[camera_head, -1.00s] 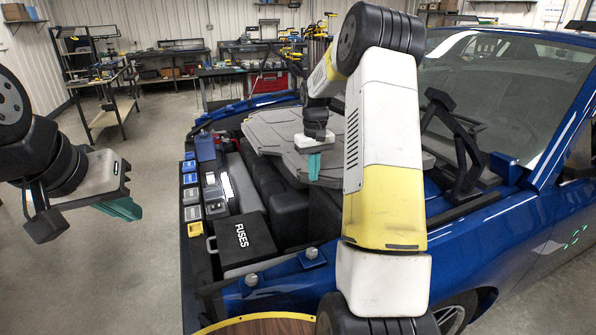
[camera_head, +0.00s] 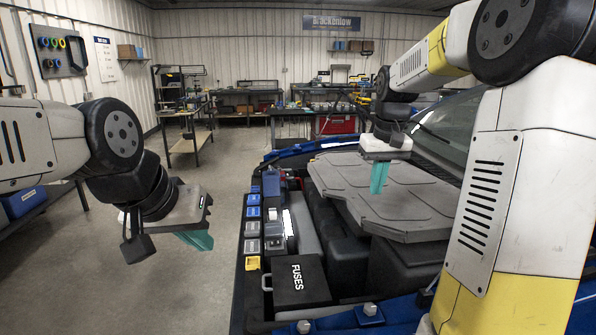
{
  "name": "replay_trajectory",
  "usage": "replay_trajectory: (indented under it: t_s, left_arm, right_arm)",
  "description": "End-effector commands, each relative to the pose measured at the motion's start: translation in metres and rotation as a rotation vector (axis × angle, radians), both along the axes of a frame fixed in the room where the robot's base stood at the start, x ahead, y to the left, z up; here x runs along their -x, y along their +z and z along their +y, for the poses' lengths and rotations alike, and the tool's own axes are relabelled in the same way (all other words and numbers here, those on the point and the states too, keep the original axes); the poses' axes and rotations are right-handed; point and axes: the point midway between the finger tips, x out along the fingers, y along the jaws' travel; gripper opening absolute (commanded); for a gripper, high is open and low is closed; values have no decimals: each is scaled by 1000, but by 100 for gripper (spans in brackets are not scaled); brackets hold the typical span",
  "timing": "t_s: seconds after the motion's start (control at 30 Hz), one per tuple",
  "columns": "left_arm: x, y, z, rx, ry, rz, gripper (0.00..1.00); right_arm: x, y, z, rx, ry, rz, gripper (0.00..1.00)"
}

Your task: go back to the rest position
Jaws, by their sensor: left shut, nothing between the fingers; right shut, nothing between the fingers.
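My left gripper (camera_head: 203,241) hangs at the left over the bare floor, to the left of the car's engine bay. Its teal fingers are together and hold nothing. My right gripper (camera_head: 379,178) is above the grey engine cover (camera_head: 385,195), pointing down. Its teal fingers are together and empty. I cannot tell whether its tips touch the cover. My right arm comes in from the right and hides much of the car's right side.
The black fuse box (camera_head: 301,281) sits in the front of the bay, with a row of blue and grey fuses (camera_head: 253,225) and a yellow one (camera_head: 252,263) at its left. Workbenches (camera_head: 186,135) stand behind. The floor (camera_head: 215,180) left of the car is clear.

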Motion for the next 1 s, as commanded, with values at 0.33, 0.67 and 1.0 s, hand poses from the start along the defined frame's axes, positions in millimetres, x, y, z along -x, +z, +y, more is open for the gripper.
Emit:
replay_trajectory:
  t_s: [0.33,0.67,1.0]
  left_arm:
    - [0,0,0,0,0,0,0]
    - [0,0,0,0,0,0,0]
    - [0,0,0,0,0,0,0]
  right_arm:
    - [141,35,54,-87,-9,-231,0]
    - [220,11,79,-170,-23,-361,0]
    - [226,7,81,-179,-24,-370,0]
